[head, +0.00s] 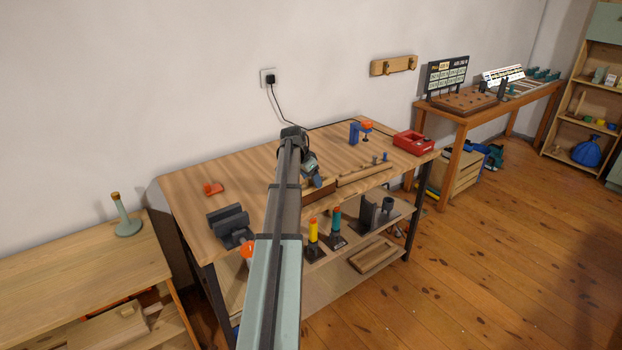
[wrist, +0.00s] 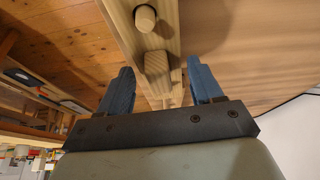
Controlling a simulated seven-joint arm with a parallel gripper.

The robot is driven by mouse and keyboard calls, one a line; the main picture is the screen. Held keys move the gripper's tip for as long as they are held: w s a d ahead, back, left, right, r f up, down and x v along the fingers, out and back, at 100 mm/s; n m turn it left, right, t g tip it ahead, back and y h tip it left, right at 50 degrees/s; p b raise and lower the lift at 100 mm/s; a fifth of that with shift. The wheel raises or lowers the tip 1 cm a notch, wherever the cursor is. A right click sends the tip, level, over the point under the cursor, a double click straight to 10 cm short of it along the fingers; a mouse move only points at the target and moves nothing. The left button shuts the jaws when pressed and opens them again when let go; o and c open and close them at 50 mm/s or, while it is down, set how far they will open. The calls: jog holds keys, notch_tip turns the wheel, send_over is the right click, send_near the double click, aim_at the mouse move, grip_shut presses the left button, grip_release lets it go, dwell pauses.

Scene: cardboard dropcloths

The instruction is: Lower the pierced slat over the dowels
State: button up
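A long pale wooden bar (head: 365,174) lies along the front edge of the workbench, with small pegs standing at its right part. In the wrist view a wooden bar (wrist: 118,12) runs from the top down between my fingers. A round dowel end (wrist: 145,18) and a squarish wooden block (wrist: 157,62) stick up from it. My gripper (head: 316,182) is over the bench's front edge at the bar's left end. Its blue fingers also show in the wrist view (wrist: 162,82), wide apart, with gaps to the block. I cannot tell the pierced slat from its base; no empty hole shows.
On the workbench (head: 240,168) are an orange piece (head: 213,189), a dark cradle (head: 230,226), a blue clamp (head: 355,132) and a red box (head: 413,142). A cable runs to the wall socket (head: 269,78). The bench top behind my gripper is largely clear.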

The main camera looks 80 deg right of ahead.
jog(key=shift+o, duration=1.3)
jog(key=v, duration=1.4)
jog(key=shift+f, duration=0.1)
